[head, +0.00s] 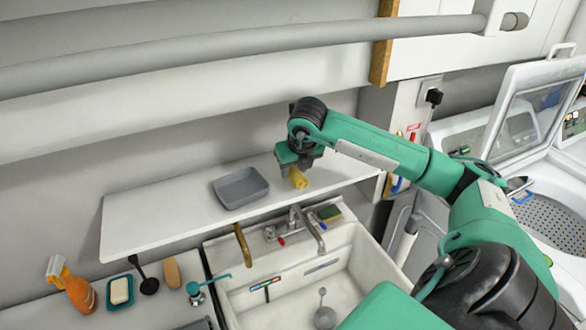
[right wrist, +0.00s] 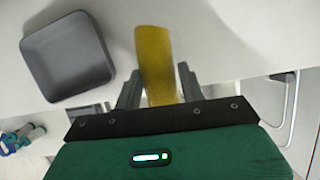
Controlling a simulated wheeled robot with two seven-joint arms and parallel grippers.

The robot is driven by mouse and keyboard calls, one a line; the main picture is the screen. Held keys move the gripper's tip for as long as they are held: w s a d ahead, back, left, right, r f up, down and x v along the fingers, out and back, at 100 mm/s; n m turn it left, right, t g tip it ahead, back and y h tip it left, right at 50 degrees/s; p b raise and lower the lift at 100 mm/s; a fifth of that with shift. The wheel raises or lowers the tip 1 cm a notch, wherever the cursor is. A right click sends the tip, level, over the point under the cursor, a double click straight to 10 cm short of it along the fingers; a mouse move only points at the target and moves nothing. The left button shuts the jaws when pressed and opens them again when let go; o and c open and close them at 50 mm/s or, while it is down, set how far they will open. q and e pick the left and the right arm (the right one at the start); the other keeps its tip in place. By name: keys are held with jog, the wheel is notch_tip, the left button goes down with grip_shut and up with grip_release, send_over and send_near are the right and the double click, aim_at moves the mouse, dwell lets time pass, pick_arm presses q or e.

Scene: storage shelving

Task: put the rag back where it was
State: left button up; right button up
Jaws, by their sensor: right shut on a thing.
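A yellow rag (head: 298,178) is held by my right gripper (head: 293,172) just above the white shelf (head: 150,222). In the right wrist view the rag (right wrist: 155,62) shows as a yellow strip between the two grey fingers of my right gripper (right wrist: 158,85), which are shut on it. I cannot tell whether the rag touches the shelf. My left gripper is not in view.
A grey tray (head: 240,187) sits on the shelf left of the rag, empty; it also shows in the right wrist view (right wrist: 68,57). The shelf's left part is bare. Below are a sink (head: 240,300) with a faucet (head: 312,230) and an orange spray bottle (head: 77,292). A washing machine (head: 560,190) stands at right.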

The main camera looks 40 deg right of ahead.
aim_at(293, 175)
jog(key=shift+w+d+r+p, duration=0.15)
jog(key=shift+w+d+p, duration=0.15)
jog(key=shift+w, duration=0.3)
notch_tip(293, 175, down, 4)
jog(key=shift+r+p, duration=0.15)
jog(key=shift+p, duration=0.85)
jog(key=shift+a, duration=0.1)
jog(key=shift+f+b, duration=0.3)
jog(key=shift+b, duration=0.1)
jog(key=o, duration=0.9)
jog(key=shift+r, duration=0.1)
